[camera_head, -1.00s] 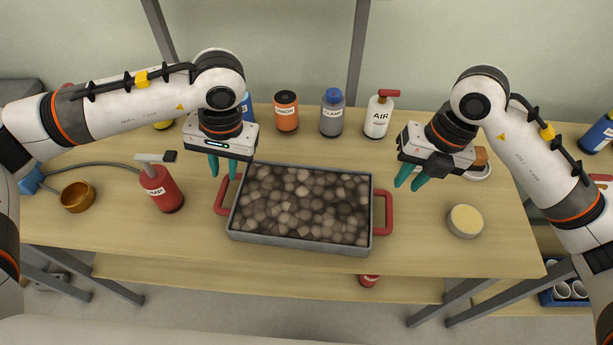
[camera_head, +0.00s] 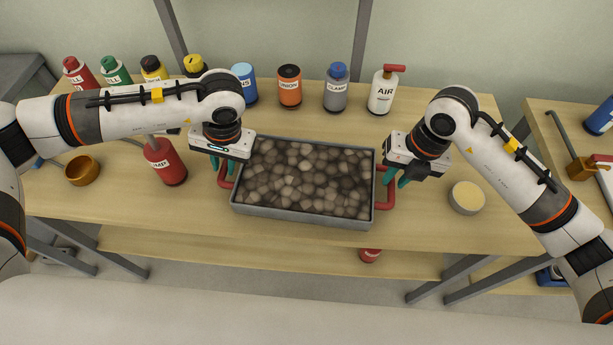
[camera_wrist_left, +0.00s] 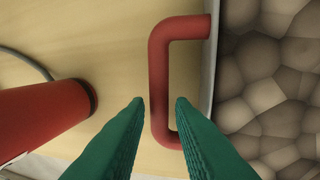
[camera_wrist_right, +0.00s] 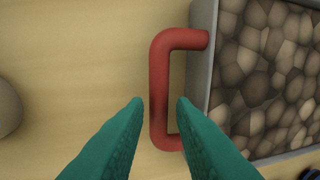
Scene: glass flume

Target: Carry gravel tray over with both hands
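The gravel tray (camera_head: 301,218) is a grey rectangular tray full of brownish stones (camera_head: 310,175), resting on the wooden table, with a red handle at each short end. My left gripper (camera_head: 224,174) is at the left handle (camera_wrist_left: 159,75); in the left wrist view its green fingers (camera_wrist_left: 160,103) are apart, on either side of the handle's bar. My right gripper (camera_head: 397,178) is at the right handle (camera_wrist_right: 159,80); in the right wrist view its fingers (camera_wrist_right: 160,103) are apart with the bar between them. Neither gripper is closed on a handle.
A red pump bottle (camera_head: 166,163) and a brass cup (camera_head: 82,170) stand left of the tray. A round pale-topped tin (camera_head: 467,197) stands to the right. Several bottles, including the AIR bottle (camera_head: 383,93), line the back. The table's front strip is clear.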

